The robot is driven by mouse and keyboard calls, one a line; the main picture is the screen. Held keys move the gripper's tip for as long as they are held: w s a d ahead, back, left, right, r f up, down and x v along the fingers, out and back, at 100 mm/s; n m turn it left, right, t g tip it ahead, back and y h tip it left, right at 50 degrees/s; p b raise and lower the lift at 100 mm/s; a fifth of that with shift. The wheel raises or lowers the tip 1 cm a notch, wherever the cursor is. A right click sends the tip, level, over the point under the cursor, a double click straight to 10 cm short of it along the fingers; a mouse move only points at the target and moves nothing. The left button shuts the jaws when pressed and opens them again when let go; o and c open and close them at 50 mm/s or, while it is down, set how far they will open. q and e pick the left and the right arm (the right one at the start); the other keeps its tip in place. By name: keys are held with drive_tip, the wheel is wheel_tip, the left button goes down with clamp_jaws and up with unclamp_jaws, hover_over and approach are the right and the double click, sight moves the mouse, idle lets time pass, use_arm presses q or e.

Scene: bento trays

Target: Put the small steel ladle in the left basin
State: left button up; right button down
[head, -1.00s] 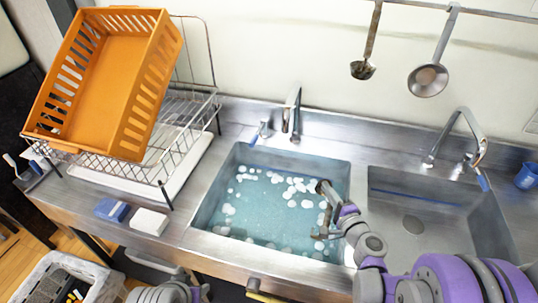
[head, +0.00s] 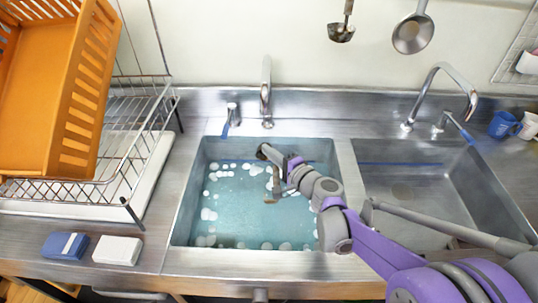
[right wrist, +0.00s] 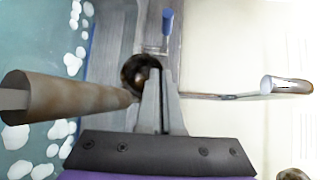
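My right gripper (head: 277,176) is over the left basin (head: 182,213), which holds bluish water and white foam. In the right wrist view its fingers (right wrist: 161,90) are close together. They appear shut on a brownish metal piece, apparently the small steel ladle (head: 271,200), whose lower end hangs below the fingers over the water. Which parts of the ladle show in the wrist view is hard to tell. My left gripper is not in view.
A dark ladle (head: 341,33) and a larger grey ladle (head: 413,34) hang on the wall. A tap (head: 266,90) rises behind the left basin. An orange crate (head: 40,90) sits on the wire rack (head: 135,165).

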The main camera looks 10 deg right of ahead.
wheel_tip(320, 180, down, 5)
drive_tip(key=b, duration=0.3)
drive_tip(key=shift+f+b, duration=0.1)
drive_tip(key=shift+b, duration=0.25)
drive_tip(key=c, duration=1)
unclamp_jaws()
drive_tip(key=v, duration=1)
drive_tip(key=shift+s+p, duration=0.4)
drive_tip(key=shift+p, duration=0.05)
drive_tip(key=shift+d, duration=0.1)
